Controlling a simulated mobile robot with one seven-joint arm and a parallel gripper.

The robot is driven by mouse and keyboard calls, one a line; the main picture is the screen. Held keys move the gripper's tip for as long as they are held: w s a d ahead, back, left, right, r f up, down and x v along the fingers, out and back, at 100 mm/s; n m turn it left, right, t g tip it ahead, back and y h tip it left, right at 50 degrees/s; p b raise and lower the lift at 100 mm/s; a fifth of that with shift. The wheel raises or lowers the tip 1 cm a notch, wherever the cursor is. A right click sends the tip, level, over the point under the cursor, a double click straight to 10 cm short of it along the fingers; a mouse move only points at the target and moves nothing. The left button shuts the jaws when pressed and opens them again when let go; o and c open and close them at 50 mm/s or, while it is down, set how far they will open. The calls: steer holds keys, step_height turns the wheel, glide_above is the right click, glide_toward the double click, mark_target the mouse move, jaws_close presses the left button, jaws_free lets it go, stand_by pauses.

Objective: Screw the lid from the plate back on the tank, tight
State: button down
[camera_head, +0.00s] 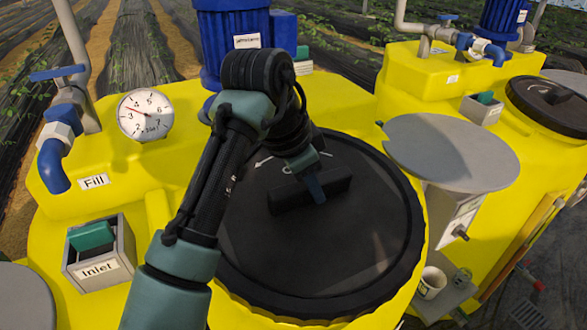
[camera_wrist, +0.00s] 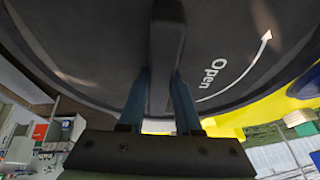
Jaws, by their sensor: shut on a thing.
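The large black round lid (camera_head: 375,235) lies over the opening on top of the yellow tank (camera_head: 335,105). A raised bar handle (camera_head: 335,183) crosses its middle, and it also shows in the wrist view (camera_wrist: 165,50). My gripper (camera_head: 315,190) reaches down onto the lid and is shut on this bar, one blue finger on each side in the wrist view (camera_wrist: 163,95). The word "Open" and a curved white arrow are printed on the lid. The grey round plate (camera_head: 455,152) to the right of the tank is empty. How tight the lid sits cannot be told.
A blue pump (camera_head: 233,35) and a pressure gauge (camera_head: 145,115) stand behind the lid. The "Inlet" box (camera_head: 98,262) and a blue-handled pipe (camera_head: 58,150) are at left. A second yellow tank with its own black lid (camera_head: 550,103) stands at right.

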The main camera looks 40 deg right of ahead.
mark_target(310, 198)
steer(key=shift+f+b, duration=0.7)
steer(key=shift+b, duration=0.15)
steer(key=shift+w+d+f+b, duration=0.1)
steer(key=shift+w+f+b, duration=0.1)
steer(key=shift+f+b, duration=0.75)
steer(key=shift+w+f, duration=0.15)
steer(key=shift+f, duration=0.7)
steer(key=shift+w+f, duration=0.1)
steer(key=shift+f, duration=0.75)
stand_by(0.9)
stand_by(0.9)
steer(key=c, duration=0.5)
jaws_free()
steer(key=shift+s, duration=0.1)
steer(key=shift+o, duration=0.7)
steer(key=shift+f, duration=0.2)
steer(key=shift+o, duration=0.8)
steer(key=shift+r, duration=0.1)
